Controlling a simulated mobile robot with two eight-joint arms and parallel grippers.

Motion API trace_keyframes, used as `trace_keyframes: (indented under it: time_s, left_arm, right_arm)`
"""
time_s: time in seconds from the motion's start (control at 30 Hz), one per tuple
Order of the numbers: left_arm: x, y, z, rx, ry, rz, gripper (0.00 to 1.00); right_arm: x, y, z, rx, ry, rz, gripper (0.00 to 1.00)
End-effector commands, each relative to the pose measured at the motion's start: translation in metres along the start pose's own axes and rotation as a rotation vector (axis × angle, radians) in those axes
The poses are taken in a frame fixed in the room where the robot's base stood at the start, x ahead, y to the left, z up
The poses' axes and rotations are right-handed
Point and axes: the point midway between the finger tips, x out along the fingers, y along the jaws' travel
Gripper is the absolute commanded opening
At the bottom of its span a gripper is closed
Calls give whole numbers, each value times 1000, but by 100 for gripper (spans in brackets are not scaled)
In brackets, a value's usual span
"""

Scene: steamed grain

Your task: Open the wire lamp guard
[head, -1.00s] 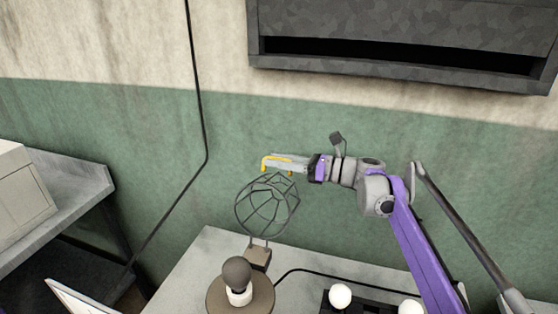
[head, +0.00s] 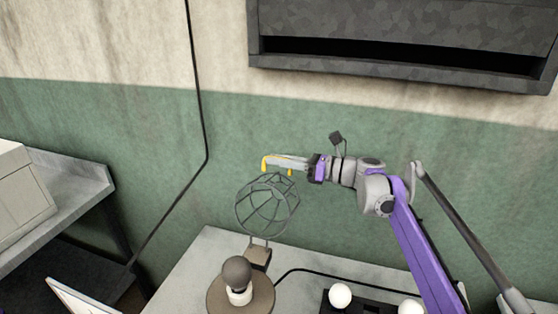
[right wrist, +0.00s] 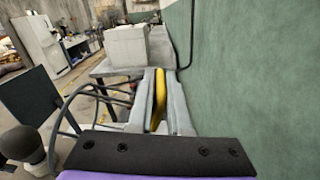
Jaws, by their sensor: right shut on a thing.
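The wire lamp guard (head: 267,206) is a dark round cage in the head view. It stands up from a brown bracket (head: 259,257) behind the lamp and is not over the bulb (head: 237,271). A yellow handle (head: 264,164) is at the top of the guard. My right gripper (head: 282,163) reaches in from the right above the cage and is shut on the yellow handle. In the right wrist view, the yellow handle (right wrist: 158,98) lies between the two grey fingers, with dark guard wires to the left. My left gripper is not in view.
The lamp's round brown base (head: 214,298) stands on a grey table (head: 212,250). White bulbs (head: 340,296) sit in a dark holder at right. A green and cream wall is close behind my right arm. Another grey table (head: 85,185) is at left.

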Motion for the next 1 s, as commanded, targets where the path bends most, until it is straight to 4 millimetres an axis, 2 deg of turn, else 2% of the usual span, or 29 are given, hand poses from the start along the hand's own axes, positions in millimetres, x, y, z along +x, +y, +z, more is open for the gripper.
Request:
trace_keyframes:
  time_s: [0.73,1.0]
  left_arm:
    - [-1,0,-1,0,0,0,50]
    - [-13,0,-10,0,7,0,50]
  right_arm:
    - [0,1,2,-7,-1,0,0]
    - [0,38,22,-177,-2,1,0]
